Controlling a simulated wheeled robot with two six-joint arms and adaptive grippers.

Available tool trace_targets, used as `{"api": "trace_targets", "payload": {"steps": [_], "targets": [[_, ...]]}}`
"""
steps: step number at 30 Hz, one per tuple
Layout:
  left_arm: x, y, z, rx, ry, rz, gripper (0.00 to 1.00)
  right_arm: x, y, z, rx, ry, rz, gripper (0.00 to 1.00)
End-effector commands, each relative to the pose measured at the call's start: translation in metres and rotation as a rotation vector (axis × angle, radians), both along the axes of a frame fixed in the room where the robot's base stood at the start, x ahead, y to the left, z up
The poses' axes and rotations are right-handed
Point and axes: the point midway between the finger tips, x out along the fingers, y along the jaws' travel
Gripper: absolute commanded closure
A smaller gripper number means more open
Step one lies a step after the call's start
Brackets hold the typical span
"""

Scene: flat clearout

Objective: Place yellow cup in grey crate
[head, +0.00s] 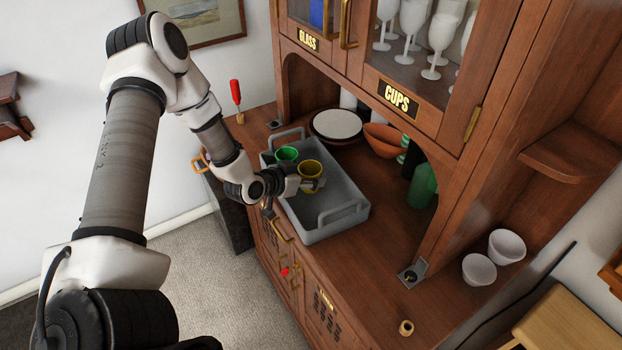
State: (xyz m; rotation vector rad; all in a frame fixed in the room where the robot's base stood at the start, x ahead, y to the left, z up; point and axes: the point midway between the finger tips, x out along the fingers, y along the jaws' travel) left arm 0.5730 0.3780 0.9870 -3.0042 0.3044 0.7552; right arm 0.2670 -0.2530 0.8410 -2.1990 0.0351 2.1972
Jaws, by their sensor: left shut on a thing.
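The yellow cup (309,169) is in my left gripper (314,184), which is shut on it. Cup and gripper are over the grey crate (337,219), towards its far left part. I cannot tell whether the cup touches the crate floor. A green cup (287,154) is just left of the yellow cup, at the crate's far left end. The crate stands on the wooden cabinet's counter, and my left arm reaches over its left wall. My right gripper is not in view.
Behind the crate are a stack of plates (336,124), orange bowls (384,139) and a green bottle (422,186). A red-handled tool (236,95) stands at the counter's left end. White bowls (479,269) are at the right. The crate's near right part is empty.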

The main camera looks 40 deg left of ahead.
Motion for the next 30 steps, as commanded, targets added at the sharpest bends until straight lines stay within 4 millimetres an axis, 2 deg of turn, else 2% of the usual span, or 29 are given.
{"api": "trace_targets", "payload": {"steps": [1,3,14,15,16,25,28,30], "targets": [[0.0,0.0,-0.008,0.004,0.002,-0.003,0.86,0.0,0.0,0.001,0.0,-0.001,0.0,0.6],[0.0,-0.001,-0.013,0.001,0.0,-0.003,0.86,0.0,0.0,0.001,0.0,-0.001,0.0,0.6],[0.0,0.0,-0.019,0.0,-0.002,-0.001,0.86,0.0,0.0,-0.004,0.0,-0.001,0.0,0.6],[0.0,0.0,-0.017,-0.001,-0.001,-0.001,0.34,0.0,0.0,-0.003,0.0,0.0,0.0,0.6],[0.0,0.0,-0.017,0.0,-0.001,-0.001,0.23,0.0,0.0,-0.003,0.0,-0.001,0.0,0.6],[0.0,0.0,-0.016,0.0,-0.001,-0.001,0.23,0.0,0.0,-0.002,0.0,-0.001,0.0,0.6],[0.0,0.0,-0.009,-0.001,-0.002,-0.001,0.23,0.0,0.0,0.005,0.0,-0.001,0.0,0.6],[-0.007,0.003,-0.008,-0.002,-0.002,0.003,0.23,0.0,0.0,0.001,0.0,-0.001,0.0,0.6]]}}
